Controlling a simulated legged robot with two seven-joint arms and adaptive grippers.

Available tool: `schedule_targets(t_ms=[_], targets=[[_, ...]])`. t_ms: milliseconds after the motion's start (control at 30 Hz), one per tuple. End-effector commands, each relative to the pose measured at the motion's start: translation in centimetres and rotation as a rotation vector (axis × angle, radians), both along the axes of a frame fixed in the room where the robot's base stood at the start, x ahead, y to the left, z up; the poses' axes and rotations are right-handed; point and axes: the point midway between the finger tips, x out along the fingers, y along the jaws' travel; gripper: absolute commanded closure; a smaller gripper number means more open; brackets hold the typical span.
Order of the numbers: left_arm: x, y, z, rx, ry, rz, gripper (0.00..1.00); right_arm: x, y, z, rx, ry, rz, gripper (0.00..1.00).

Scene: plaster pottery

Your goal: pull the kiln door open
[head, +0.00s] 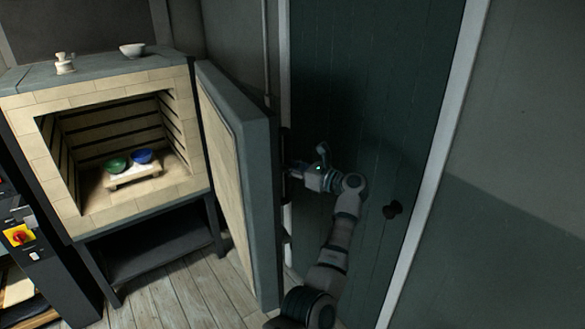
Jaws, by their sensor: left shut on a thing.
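The kiln (60,104) stands at the left, its pale brick chamber facing me. Its thick grey door (258,165) is swung wide open to the right of the chamber, and its pale inner lining (219,125) shows. A dark upright handle (286,143) runs along the door's outer side. My left gripper (293,170) is at this handle, shut on it; its fingertips are small and dark here. My left arm reaches up from the bottom edge, to the right of the door. My right gripper is not in view.
A green bowl (116,165) and a blue bowl (141,157) sit on a shelf inside the kiln. A white bowl (132,50) and a small pale pot (64,63) stand on top. A dark green room door (385,80) is close behind my arm.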

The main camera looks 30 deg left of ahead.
Motion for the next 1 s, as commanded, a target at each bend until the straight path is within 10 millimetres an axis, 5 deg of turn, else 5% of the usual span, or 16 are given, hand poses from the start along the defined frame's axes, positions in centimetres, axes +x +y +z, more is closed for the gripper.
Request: schedule_targets(t_ms=[467,500,567,1000], targets=[[-0.1,0.3,0.2,0.002,-0.001,0.003,1.00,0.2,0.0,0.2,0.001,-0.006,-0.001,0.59],[-0.1,0.2,0.2,0.002,-0.001,0.003,0.67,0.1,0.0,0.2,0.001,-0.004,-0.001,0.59],[0.0,0.1,0.2,0.003,-0.001,0.003,0.52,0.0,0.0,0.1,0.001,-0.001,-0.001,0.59],[0.0,-1.5,0.2,0.005,0.001,-0.001,0.50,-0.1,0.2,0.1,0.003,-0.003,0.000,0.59]])
